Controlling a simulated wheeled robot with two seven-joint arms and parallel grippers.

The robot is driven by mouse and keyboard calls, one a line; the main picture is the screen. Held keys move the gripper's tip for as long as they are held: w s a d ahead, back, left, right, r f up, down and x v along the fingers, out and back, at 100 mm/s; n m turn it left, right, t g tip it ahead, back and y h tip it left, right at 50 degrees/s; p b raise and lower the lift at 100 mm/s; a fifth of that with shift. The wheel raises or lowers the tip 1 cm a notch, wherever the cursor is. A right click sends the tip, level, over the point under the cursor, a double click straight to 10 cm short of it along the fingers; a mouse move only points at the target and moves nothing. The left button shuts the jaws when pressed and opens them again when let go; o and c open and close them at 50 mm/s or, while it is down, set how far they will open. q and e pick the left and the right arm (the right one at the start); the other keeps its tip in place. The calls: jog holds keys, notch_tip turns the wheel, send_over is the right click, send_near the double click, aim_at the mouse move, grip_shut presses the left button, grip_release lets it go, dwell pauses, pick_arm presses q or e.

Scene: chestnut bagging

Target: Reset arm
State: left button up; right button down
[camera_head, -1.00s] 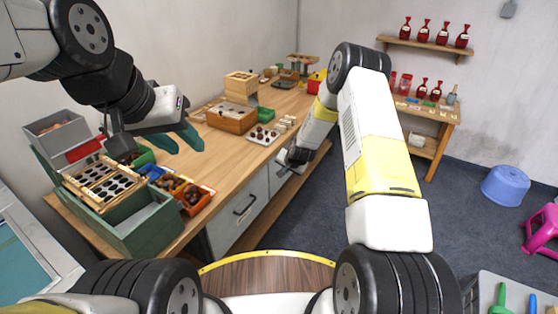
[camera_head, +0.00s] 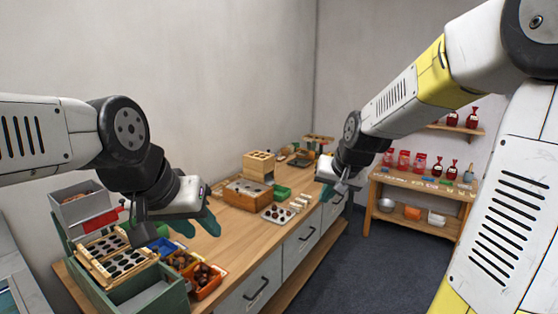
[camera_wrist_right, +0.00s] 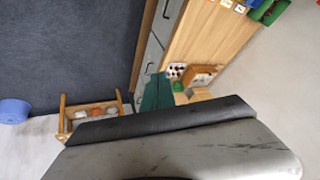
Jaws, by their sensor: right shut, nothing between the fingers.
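My left gripper (camera_head: 198,224) reaches in from the left above the near end of the wooden workbench (camera_head: 236,243). Its teal fingers are spread apart with nothing visible between them, near the small coloured bins. My right gripper (camera_head: 337,189) hangs at the end of the raised right arm, in front of the bench's far right part. Its teal fingers also show in the right wrist view (camera_wrist_right: 157,92), side by side and closed, holding nothing. Both grippers appear clear of the bench top.
A green box with a wooden sorting tray (camera_head: 118,252) stands at the near left, beside a grey bin (camera_head: 80,203). An orange bin (camera_head: 206,281) holds chestnuts. A wooden box (camera_head: 247,193) stands mid-bench. A shelf table (camera_head: 420,186) is at the right; the floor (camera_head: 345,262) between is clear.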

jog(key=s+d+r+n, duration=0.1)
jog(key=s+r, duration=0.1)
jog(key=s, duration=0.8)
jog(key=s+d+r+n, duration=0.1)
jog(key=s+r, duration=0.2)
jog(key=s, duration=0.8)
jog(key=shift+s, duration=0.15)
